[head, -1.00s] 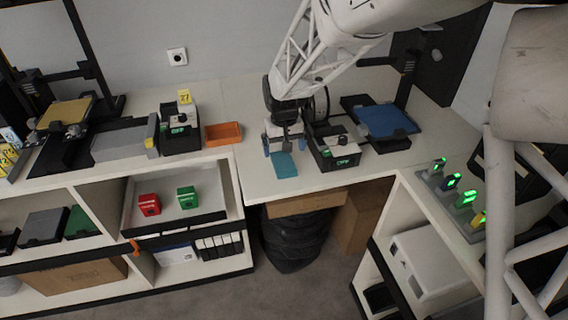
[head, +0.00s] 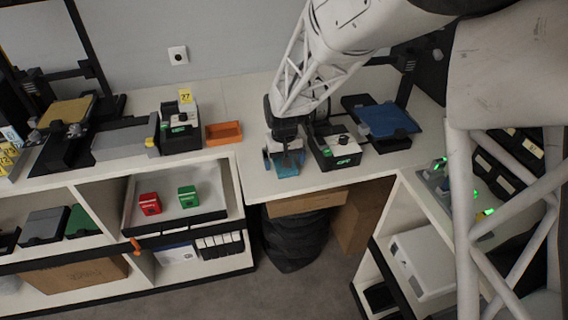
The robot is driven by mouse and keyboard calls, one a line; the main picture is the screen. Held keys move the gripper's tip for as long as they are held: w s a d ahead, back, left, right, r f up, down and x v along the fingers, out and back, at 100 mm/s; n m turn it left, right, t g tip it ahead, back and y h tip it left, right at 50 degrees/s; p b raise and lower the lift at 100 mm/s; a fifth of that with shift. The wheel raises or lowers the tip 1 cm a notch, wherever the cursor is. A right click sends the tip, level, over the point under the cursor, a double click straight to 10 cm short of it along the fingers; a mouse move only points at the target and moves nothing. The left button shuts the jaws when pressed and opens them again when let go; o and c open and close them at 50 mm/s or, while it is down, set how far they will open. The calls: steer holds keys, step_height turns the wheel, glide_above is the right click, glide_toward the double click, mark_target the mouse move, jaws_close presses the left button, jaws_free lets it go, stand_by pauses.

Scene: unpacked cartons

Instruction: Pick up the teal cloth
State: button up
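The teal cloth (head: 286,170) lies flat on the white tabletop, near its front edge, in the head view. My gripper (head: 284,163) is directly over the cloth and low, its fingers at or just above the cloth. The gripper covers the back part of the cloth; only the front and side parts show. The two fingers appear spread apart, with blue tips at the sides. I cannot tell whether they touch the cloth.
A blue-bedded printer (head: 388,121) is farther right. An orange tray (head: 223,133) lies to the left. The table's front edge is just below the cloth.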

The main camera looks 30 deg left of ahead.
steer(key=shift+c, duration=0.3)
steer(key=c, duration=1)
steer(key=shift+r, duration=0.1)
steer(key=shift+r, duration=0.4)
step_height(320, 180, up, 3)
steer(key=shift+f, duration=0.1)
steer(key=s+d, duration=0.7)
steer(key=s+d+r, duration=0.1)
steer(key=s+d, duration=0.3)
steer(key=shift+s+d+r, duration=0.1)
steer(key=shift+s, duration=0.1)
